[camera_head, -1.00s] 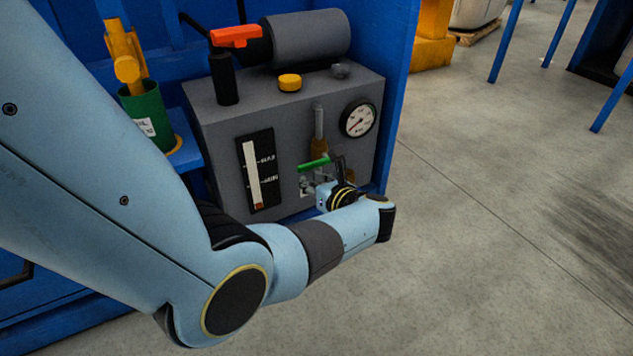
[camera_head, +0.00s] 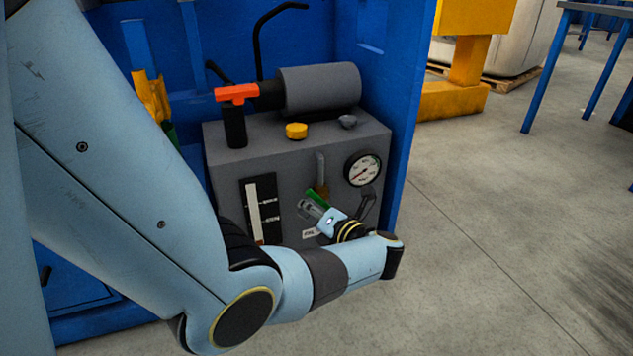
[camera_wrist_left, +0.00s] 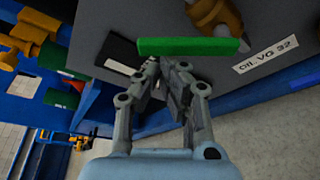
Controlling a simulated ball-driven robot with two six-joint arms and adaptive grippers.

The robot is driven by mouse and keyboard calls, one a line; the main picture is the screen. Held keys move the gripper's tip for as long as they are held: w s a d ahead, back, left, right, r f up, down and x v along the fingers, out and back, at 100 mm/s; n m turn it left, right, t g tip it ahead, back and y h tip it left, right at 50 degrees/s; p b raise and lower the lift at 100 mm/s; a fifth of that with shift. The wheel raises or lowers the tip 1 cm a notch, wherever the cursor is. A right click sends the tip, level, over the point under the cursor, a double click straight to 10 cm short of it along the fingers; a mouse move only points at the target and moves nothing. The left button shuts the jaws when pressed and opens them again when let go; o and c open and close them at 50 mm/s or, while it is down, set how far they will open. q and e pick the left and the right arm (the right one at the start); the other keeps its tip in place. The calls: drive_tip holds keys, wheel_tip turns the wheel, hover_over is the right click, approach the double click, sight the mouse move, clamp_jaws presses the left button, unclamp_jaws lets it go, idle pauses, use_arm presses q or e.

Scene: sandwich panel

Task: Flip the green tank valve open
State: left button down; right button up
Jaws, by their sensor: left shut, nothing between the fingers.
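The green valve handle (camera_head: 317,198) is on the front of the grey tank (camera_head: 225,190), by a brass fitting (camera_head: 322,188) below a vertical pipe. In the head view its visible part slopes down to the right, and my gripper partly hides it. In the left wrist view the handle (camera_wrist_left: 188,46) is a long green bar across the picture, just beyond my fingertips. My left gripper (camera_head: 308,209) is shut and empty, close to the handle. Its fingertips also show in the left wrist view (camera_wrist_left: 170,65); I cannot tell whether they touch the bar. My right gripper is out of view.
A level gauge (camera_head: 263,208) and a round dial (camera_head: 362,169) are on the tank front. A yellow cap (camera_head: 296,131), a red-handled part (camera_head: 236,94) and a grey cylinder (camera_head: 320,88) are on top. Blue panels enclose the tank.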

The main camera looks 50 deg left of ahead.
sight(313, 194)
use_arm(q)
drive_tip(key=w+r+m, duration=0.1)
drive_tip(key=m, duration=0.1)
drive_tip(key=w+d+r+m+y+b, duration=0.1)
drive_tip(key=m, duration=0.1)
drive_tip(key=shift+g+y+b, duration=0.3)
drive_tip(key=shift+w+r+m, duration=0.15)
drive_tip(key=shift+m, duration=0.35)
drive_tip(key=shift+w+d+r+b, duration=0.15)
drive_tip(key=shift+w+r+b, duration=0.1)
drive_tip(key=shift+b, duration=0.1)
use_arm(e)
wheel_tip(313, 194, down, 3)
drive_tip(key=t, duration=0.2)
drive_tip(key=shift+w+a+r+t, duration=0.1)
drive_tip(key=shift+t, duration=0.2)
